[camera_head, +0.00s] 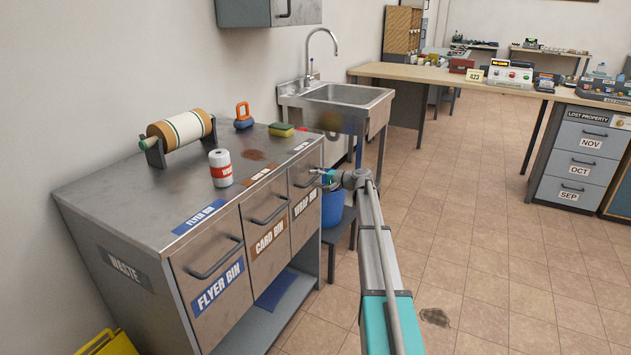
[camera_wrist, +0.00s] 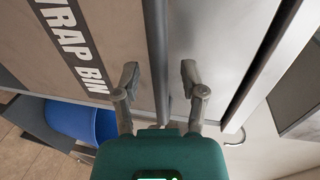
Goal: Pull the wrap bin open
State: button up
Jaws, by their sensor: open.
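The wrap bin (camera_head: 305,214) is the rightmost of the fronts in the metal waste cabinet and looks closed, flush with its neighbours. Its label also shows in the wrist view (camera_wrist: 78,45). Its dark bar handle (camera_head: 303,184) is near the top of the front. My gripper (camera_head: 321,176) is at the handle's right end in the head view. In the wrist view my gripper (camera_wrist: 160,75) is open, with one finger on each side of a dark bar that looks like the handle (camera_wrist: 156,40). Whether either finger touches it I cannot tell.
The card bin (camera_head: 268,231) and flyer bin (camera_head: 215,274) are to the left. A white and red canister (camera_head: 220,168) and a sponge (camera_head: 281,130) sit on the cabinet top. A blue bucket (camera_head: 332,207) is close behind my gripper.

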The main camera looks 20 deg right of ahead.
jog(key=shift+w, duration=0.1)
grip_shut()
dwell(0.3)
jog(key=shift+d, duration=0.15)
jog(key=shift+a, duration=0.2)
jog(key=shift+a, duration=0.1)
